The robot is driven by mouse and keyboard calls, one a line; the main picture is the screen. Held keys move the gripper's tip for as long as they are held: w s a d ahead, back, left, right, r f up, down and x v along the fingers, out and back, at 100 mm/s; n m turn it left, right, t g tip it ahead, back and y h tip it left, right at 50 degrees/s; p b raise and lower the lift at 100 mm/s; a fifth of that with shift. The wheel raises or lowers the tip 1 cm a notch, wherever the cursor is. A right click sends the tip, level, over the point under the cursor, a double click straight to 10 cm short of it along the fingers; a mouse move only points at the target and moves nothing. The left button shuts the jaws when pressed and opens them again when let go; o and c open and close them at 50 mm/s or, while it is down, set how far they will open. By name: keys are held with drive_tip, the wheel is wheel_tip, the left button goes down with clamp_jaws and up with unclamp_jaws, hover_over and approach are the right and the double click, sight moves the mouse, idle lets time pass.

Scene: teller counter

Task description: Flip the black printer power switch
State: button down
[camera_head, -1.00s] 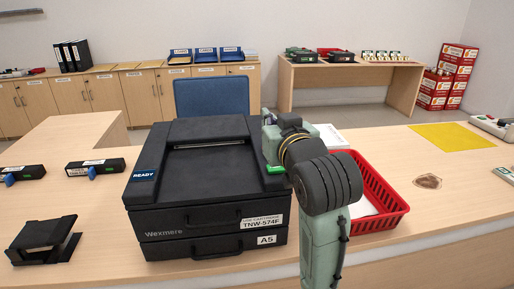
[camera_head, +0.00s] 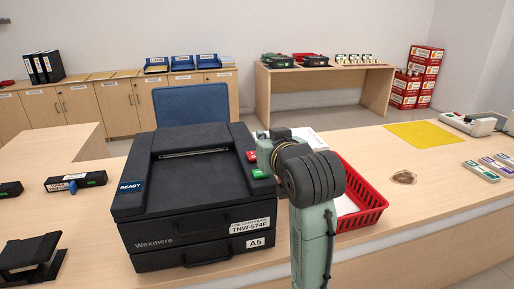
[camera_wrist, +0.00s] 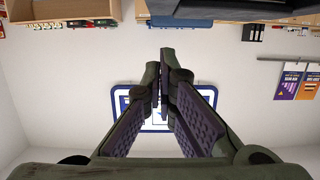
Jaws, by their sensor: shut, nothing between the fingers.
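The black printer (camera_head: 190,180) stands on the counter, with a blue READY label at its left and A5 on its lower front. Red (camera_head: 252,156) and green (camera_head: 259,174) pieces show on its right top edge. I cannot make out a separate power switch. My arm (camera_head: 310,185) rises just right of the printer, and its far end hides part of that side. In the wrist view my gripper (camera_wrist: 165,57) is shut and empty, its fingertips together. It faces the wall and a blue-framed sign; no printer shows there. The fingers are not clear in the head view.
A red basket (camera_head: 365,212) stands close right of my arm. A black tape-like device (camera_head: 75,182) and a dark stand (camera_head: 32,258) lie left of the printer. A yellow mat (camera_head: 425,135) lies at the right. The blue chair (camera_head: 192,104) is behind.

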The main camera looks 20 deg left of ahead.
drive_tip(key=p, duration=0.2)
hover_over(253, 156)
drive_tip(key=s+d, duration=0.2)
drive_tip(key=shift+s+f, duration=0.2)
drive_tip(key=shift+f, duration=0.45)
drive_tip(key=f, duration=0.3)
drive_tip(key=shift+w+a, duration=0.1)
drive_tip(key=shift+w, duration=0.2)
drive_tip(key=shift+f, duration=0.65)
